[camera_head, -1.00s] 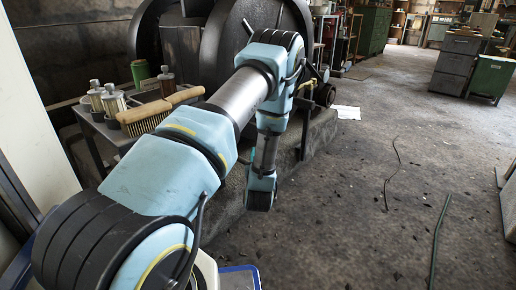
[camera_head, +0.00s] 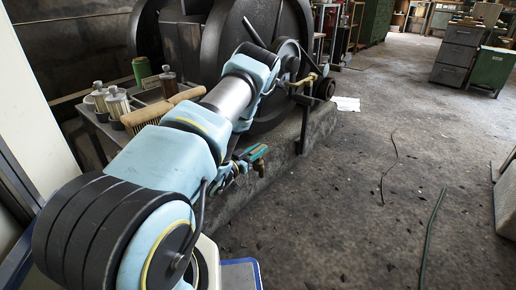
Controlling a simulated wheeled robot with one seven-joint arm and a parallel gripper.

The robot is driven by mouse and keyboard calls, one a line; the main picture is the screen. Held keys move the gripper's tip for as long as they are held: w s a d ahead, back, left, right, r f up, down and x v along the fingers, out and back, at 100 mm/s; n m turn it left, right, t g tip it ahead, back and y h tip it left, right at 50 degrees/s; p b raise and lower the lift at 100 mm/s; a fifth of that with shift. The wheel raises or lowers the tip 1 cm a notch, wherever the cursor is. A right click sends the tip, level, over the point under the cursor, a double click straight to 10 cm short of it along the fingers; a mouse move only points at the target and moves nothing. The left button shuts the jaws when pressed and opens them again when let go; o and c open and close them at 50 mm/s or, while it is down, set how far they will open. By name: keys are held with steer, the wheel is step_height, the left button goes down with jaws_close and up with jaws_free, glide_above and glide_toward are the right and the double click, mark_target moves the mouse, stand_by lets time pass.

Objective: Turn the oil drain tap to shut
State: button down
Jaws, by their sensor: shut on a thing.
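The oil drain tap (camera_head: 257,152) shows low in front of the engine's stone base, right of my arm. It looks like a small teal and brownish-brass piece. My gripper (camera_head: 239,165) is at the tap's left end and appears shut on it. The fingers are small and partly hidden, so I cannot tell exactly which part of the tap they hold or how far the tap is turned. My arm covers the area left of the tap.
A dark engine with large flywheels (camera_head: 268,30) stands on a stone base (camera_head: 318,125). A side table holds oil cans (camera_head: 117,104), a green tin (camera_head: 141,71) and brushes (camera_head: 147,113). A brass fitting (camera_head: 308,82) sits by the flywheel. The floor at right is open, with cables (camera_head: 432,235).

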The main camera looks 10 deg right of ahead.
stand_by(0.5)
steer(key=c, duration=0.7)
jaws_free()
